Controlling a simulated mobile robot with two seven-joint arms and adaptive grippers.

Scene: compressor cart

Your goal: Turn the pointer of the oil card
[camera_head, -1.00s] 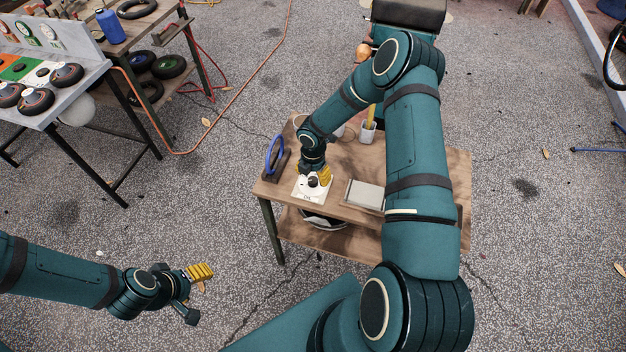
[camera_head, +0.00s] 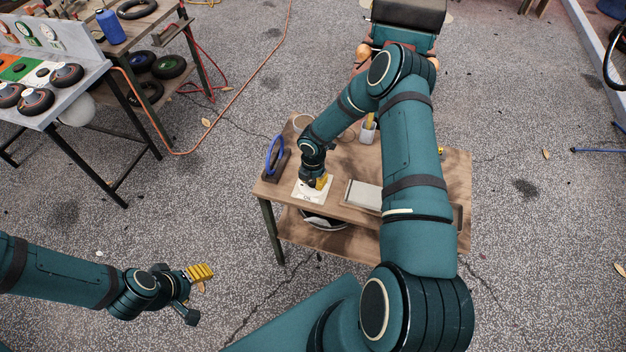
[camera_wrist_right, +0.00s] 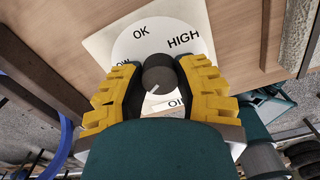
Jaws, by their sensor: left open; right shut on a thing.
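The oil card (camera_head: 309,197) is a white square plate on the small wooden cart. In the right wrist view its round white dial (camera_wrist_right: 140,36) shows OK and HIGH; LOW and OIL are partly hidden by the fingers. The pointer is a dark round knob (camera_wrist_right: 160,70) at the dial's middle, with a white mark on its lower side. My right gripper (camera_wrist_right: 158,80) has its yellow-padded fingers shut on this knob from both sides; in the head view it (camera_head: 316,184) is over the card. My left gripper (camera_head: 198,293) is open and empty, over the floor at lower left.
On the cart top (camera_head: 335,209) are a blue ring on a dark stand (camera_head: 275,155), a grey box (camera_head: 363,195) right of the card, and a cup (camera_head: 367,133) behind. A workbench (camera_head: 60,108) with wheels stands at upper left. An orange hose (camera_head: 240,90) crosses the floor.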

